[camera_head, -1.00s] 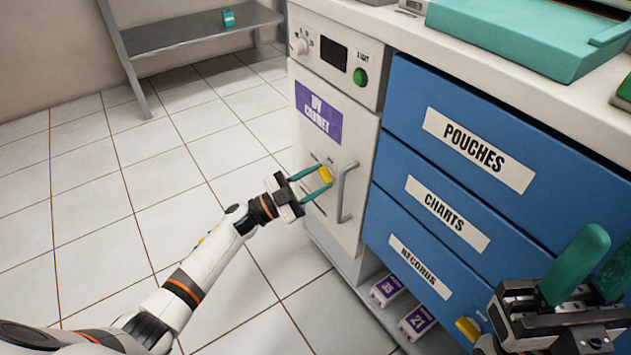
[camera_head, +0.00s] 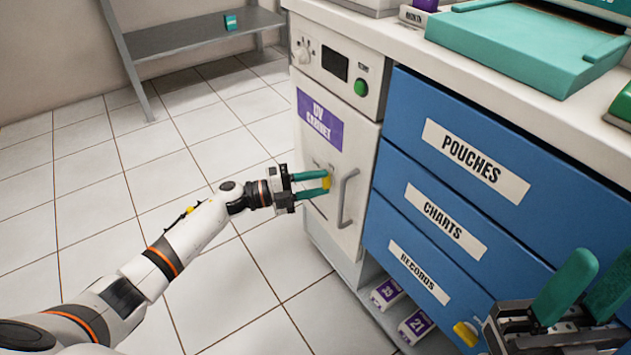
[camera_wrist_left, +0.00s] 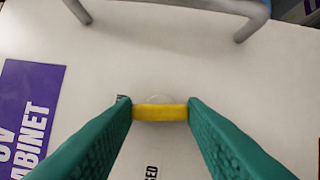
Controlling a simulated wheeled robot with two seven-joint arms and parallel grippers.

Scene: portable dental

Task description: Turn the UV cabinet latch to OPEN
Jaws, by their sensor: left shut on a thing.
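The white UV cabinet door (camera_head: 337,150) has a purple label and is closed. Its small yellow latch (camera_head: 326,183) sits left of the grey bar handle. My left gripper (camera_head: 327,182) is at the door, its green fingers on either side of the latch. In the left wrist view the yellow latch (camera_wrist_left: 160,112) spans between both fingertips, over a pale round base. Part of a printed word, "SED", shows below it; another marking is mostly hidden by the left finger. My right gripper (camera_head: 590,290) is at the lower right, fingers apart and empty.
The grey door handle (camera_head: 347,198) stands close to the right of the latch. Blue drawers (camera_head: 455,180) lie further right, under a counter with a teal tray (camera_head: 520,45). A grey shelf (camera_head: 200,32) stands at the back left. The tiled floor left of the cabinet is clear.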

